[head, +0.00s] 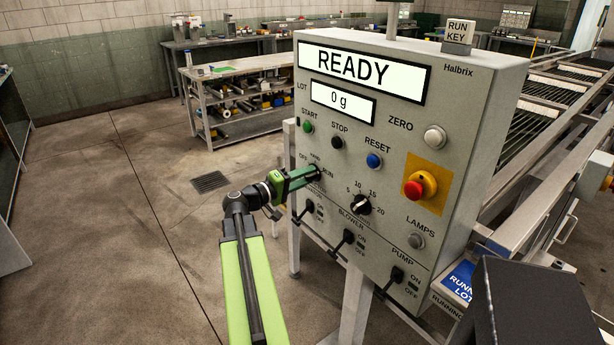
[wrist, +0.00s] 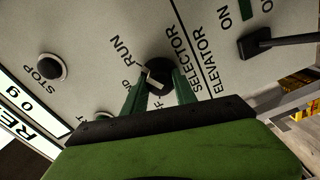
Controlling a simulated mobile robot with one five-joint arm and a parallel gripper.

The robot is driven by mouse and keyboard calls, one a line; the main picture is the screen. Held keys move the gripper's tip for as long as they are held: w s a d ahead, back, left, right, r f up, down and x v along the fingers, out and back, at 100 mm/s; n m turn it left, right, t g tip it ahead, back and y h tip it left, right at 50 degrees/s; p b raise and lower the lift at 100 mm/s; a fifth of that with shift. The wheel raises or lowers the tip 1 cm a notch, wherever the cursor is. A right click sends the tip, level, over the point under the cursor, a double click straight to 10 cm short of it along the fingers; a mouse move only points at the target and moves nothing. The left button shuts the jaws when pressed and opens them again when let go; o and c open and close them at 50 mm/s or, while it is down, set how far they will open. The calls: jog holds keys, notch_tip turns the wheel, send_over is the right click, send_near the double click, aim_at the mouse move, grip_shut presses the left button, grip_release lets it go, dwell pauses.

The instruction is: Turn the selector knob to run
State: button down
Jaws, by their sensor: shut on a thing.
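The selector knob (wrist: 158,72) is round and black with a pale grip bar, and sits on the control panel between the RUN and SELECTOR labels in the wrist view. My gripper (head: 310,175) is at the panel face, left of the black dial, and hides the knob in the head view. In the wrist view its two green fingers (wrist: 160,84) are shut on the knob, one on each side. The RUN label (wrist: 124,50) shows clear. The OFF and HAND labels are partly covered by a finger. I cannot tell which label the knob points at.
The control panel (head: 462,130) reads READY and 0 g. Nearby are the START (head: 307,127), STOP (head: 338,142) and RESET (head: 374,160) buttons, a red emergency stop (head: 415,188), and a black dial (head: 361,205). Toggle levers sit below. Open floor lies left.

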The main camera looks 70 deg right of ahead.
jog(key=c, duration=1)
grip_release()
jog(key=v, duration=1.7)
jog(key=shift+a, duration=0.25)
